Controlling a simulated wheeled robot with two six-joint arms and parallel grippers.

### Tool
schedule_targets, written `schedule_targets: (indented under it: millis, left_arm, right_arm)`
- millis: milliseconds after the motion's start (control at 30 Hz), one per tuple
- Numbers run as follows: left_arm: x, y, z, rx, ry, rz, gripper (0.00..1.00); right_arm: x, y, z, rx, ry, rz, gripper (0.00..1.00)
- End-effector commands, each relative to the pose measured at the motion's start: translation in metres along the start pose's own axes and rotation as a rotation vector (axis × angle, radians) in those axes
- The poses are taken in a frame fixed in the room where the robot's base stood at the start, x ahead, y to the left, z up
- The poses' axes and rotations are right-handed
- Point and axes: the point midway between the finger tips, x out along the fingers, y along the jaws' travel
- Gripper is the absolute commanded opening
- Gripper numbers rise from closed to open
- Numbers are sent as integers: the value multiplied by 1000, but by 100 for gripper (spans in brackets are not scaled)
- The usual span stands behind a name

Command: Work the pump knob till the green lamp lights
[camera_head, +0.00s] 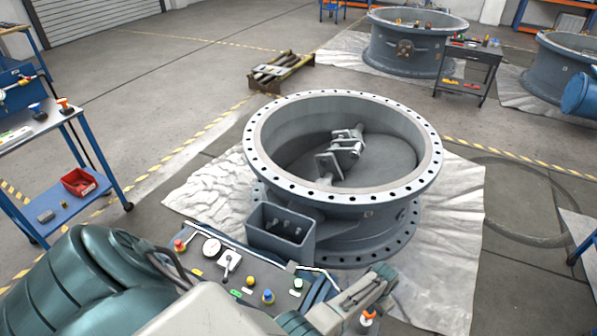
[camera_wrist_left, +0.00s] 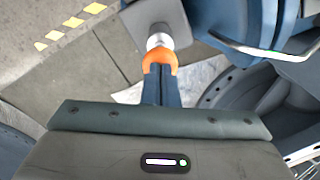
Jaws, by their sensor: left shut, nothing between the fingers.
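An orange knob (camera_head: 367,320) shows at the lower right of the head view, beside the control panel (camera_head: 215,277). In the left wrist view the orange knob (camera_wrist_left: 160,57) sits on a pale collar above a grey plate (camera_wrist_left: 155,22). My left gripper (camera_wrist_left: 160,70) is shut and empty, its dark fingers meeting the knob's near side. They seem to touch it, but I cannot tell whether they press it. A whitish-green round lamp or button (camera_head: 298,284) is on the panel; I cannot tell whether it is lit. My right gripper is out of view.
A large flanged butterfly valve (camera_head: 430,160) stands on foil behind the panel. A grey open box (camera_head: 281,242) is fixed at its front. The panel also carries a gauge (camera_head: 211,247), a yellow knob (camera_head: 250,281) and a blue knob (camera_head: 268,297). A blue cart (camera_head: 97,172) stands left.

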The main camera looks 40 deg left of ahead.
Motion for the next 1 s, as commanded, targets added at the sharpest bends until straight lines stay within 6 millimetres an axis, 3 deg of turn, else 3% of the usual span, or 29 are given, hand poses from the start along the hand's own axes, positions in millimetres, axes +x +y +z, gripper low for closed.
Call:
schedule_targets:
  millis: [333, 900, 1000]
  left_arm:
    - [-3, 0, 0, 0, 1, -1, 0]
    - [-60, 0, 0, 0, 2, -1, 0]
    - [-65, 0, -1, 0, 3, -1, 0]
  right_arm:
    - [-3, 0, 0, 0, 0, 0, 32]
    - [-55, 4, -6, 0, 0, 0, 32]
    - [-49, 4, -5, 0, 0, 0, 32]
